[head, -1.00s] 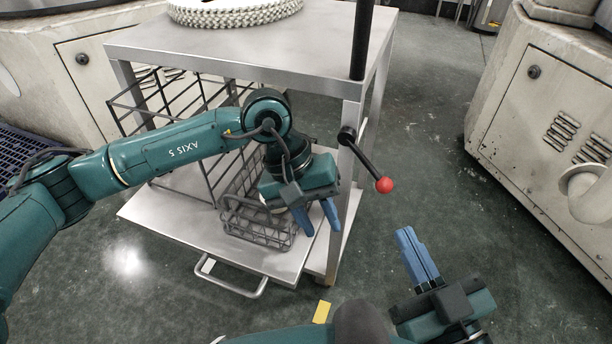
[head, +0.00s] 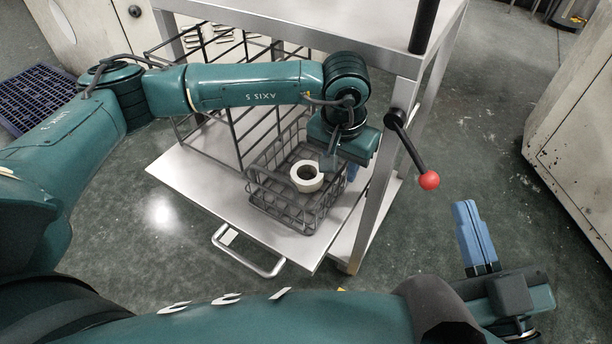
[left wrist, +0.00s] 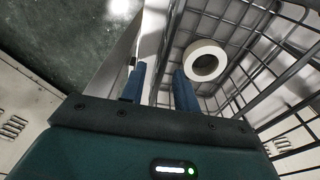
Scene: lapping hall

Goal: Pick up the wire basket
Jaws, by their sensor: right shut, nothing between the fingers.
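The grey wire basket (head: 292,205) stands on the pulled-out metal shelf of the trolley, with a white ring (head: 307,176) inside it. My left gripper (head: 350,178) is at the basket's right side; my own wrist hides most of its fingers in the head view. In the left wrist view its two blue fingers (left wrist: 160,86) are apart, with the basket's side wires (left wrist: 170,50) seen between and beyond them. I cannot tell whether they touch. The white ring (left wrist: 205,60) lies right of the fingers there. My right gripper (head: 474,234) is shut and empty, over the floor.
The metal trolley's post and a lever with a red knob (head: 429,180) stand right of my left gripper. A dark wire rack (head: 225,125) is behind the basket. The shelf has a front handle (head: 250,255). Pale machine cabinets stand at the sides; open floor lies between.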

